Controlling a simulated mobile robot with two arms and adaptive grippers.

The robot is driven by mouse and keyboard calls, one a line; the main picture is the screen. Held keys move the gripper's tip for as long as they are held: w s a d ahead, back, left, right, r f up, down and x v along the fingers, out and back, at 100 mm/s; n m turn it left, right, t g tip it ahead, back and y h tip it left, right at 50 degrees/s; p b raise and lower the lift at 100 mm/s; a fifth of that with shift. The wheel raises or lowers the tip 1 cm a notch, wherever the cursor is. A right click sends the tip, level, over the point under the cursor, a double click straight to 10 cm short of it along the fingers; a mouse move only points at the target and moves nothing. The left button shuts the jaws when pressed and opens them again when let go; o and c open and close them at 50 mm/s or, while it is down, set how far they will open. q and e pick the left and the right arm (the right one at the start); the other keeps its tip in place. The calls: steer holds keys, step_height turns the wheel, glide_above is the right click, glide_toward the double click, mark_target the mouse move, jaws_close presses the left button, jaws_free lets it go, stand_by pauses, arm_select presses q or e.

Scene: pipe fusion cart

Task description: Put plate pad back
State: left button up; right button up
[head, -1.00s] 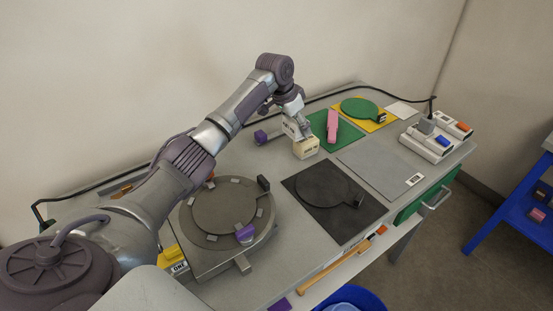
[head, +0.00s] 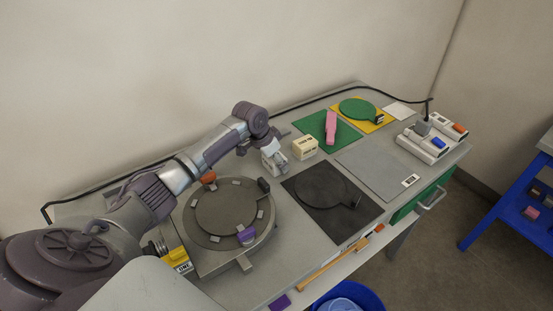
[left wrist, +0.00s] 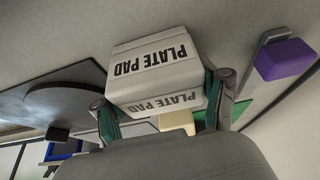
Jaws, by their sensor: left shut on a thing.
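My left gripper (head: 270,150) points down over the cart top, between the round heating plate and the cream block. It is shut on the plate pad (left wrist: 155,75), a white block lettered PLATE PAD, with a finger on each side of it. The plate pad also shows small below the gripper in the head view (head: 275,163). I cannot tell whether it touches the cart top. A cream block (head: 305,147) stands just right of it, and shows partly behind the pad in the left wrist view (left wrist: 178,121). My right gripper is not in view.
A green mat (head: 312,125) holds a pink piece (head: 331,126).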

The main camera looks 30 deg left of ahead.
arm_select(q)
steer(key=o, duration=1.1)
steer(key=b+v, duration=0.1)
steer(key=v, duration=1.1)
steer(key=shift+r, duration=0.15)
